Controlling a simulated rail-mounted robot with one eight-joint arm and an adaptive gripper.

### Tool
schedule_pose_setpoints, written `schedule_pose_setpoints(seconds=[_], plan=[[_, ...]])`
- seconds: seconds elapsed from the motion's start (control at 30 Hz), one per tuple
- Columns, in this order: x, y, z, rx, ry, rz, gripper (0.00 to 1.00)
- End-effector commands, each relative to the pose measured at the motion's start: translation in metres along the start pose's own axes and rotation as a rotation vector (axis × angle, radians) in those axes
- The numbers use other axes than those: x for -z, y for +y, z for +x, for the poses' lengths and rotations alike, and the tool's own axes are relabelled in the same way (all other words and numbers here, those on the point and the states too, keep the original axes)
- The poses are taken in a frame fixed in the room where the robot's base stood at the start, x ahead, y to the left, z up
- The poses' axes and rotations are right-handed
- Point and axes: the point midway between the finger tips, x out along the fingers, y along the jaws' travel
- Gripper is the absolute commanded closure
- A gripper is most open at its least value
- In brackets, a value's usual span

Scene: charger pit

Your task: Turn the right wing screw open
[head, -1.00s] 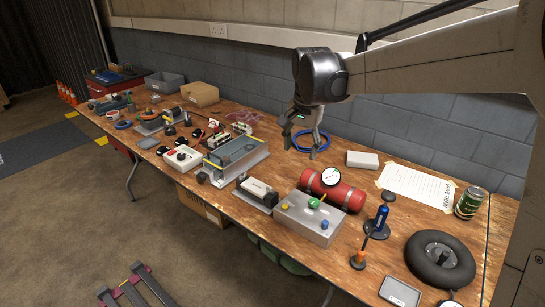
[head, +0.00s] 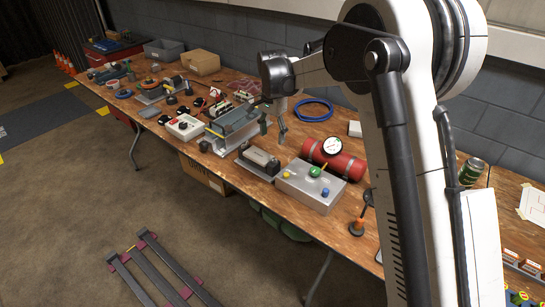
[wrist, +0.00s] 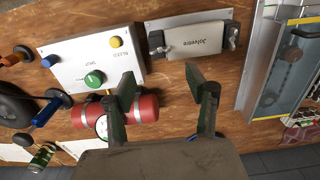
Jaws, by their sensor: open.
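A device with a pale cover and a grey base (head: 260,158) lies on the bench, left of the silver box. In the wrist view the cover (wrist: 194,39) reads upside down, with a dark wing screw at each end. The one nearer the silver box (wrist: 157,42) is at the right end in the head view (head: 274,167); the other (wrist: 232,36) is at the opposite end. Whether either screw is turned is too small to tell. My gripper (head: 273,130) is open and empty above the bench, behind the device; its fingers (wrist: 165,88) touch nothing.
A silver box (head: 309,184) with coloured knobs and a red cylinder (head: 350,164) with a gauge stand to the right. A blue cable ring (head: 313,110) lies behind. The bench is crowded.

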Motion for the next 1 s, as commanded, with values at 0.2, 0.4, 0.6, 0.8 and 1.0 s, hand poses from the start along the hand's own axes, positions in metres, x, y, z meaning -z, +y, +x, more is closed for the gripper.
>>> schedule_pose_setpoints(seconds=[0.2,0.4,0.6,0.8,1.0], plan=[[0.000,0.000,0.043,0.000,0.000,0.000,0.49],[0.000,0.000,0.075,0.000,0.000,0.000,0.49],[0.000,0.000,0.094,0.000,0.000,0.000,0.49],[0.000,0.000,0.099,0.000,0.000,0.000,0.49],[0.000,0.000,0.099,0.000,0.000,0.000,0.52]])
